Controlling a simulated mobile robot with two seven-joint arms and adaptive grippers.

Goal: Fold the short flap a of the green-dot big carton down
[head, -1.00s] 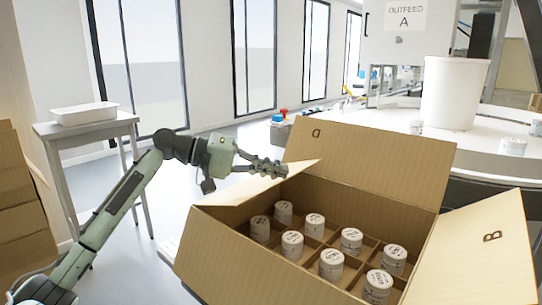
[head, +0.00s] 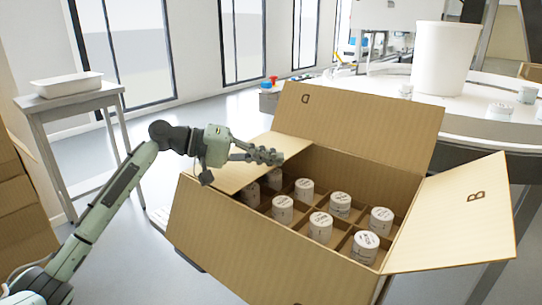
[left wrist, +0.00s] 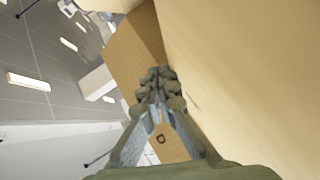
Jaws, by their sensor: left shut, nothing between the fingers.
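The big carton (head: 270,245) stands open in the head view, with several white lidded jars (head: 320,226) in its divided inside. Its left short flap (head: 242,172) leans inward over the left end of the opening and partly hides the jars there. No letter or green dot shows on this flap. My left gripper (head: 272,156) is shut and empty, its fingers just above or against the flap's far part; contact cannot be told. The left wrist view shows its closed fingers (left wrist: 160,85) beside a large cardboard surface (left wrist: 245,70). My right gripper is not in view.
The right short flap (head: 450,215), marked B, and the back long flap (head: 360,122) stand open outward. Behind is a round white table (head: 470,120) with a white bin (head: 443,60). A side table (head: 70,105) with a white tray (head: 66,87) stands left, near stacked cartons (head: 22,210).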

